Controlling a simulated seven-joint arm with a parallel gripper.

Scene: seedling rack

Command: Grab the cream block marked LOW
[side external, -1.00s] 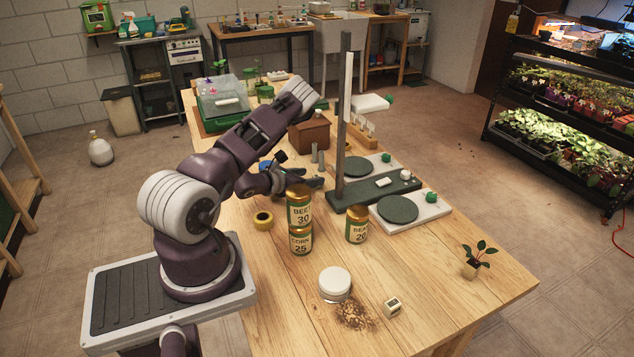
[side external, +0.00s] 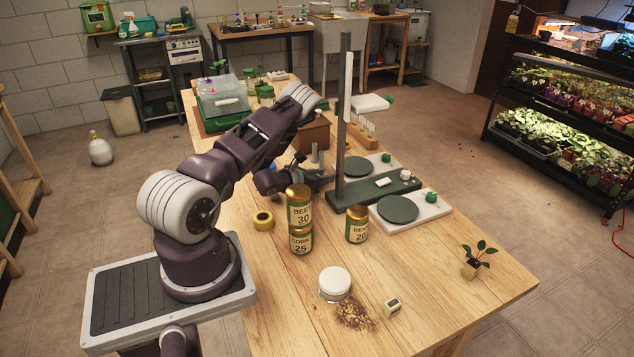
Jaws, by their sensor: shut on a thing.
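A small cream block (side external: 392,306) lies near the front of the wooden table, right of the spilled seeds. It has a dark mark, too small to read. My gripper (side external: 323,181) is well away from it, farther back, low behind the stacked jars and beside the dark post. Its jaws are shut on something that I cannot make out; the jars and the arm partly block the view.
Two stacked jars (side external: 300,220) and a single jar (side external: 357,224) stand in front of my gripper. The tall post (side external: 343,120) rises from a green base (side external: 375,190). A white-lidded jar (side external: 335,284), spilled seeds (side external: 356,316) and a potted seedling (side external: 474,262) are nearer the front.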

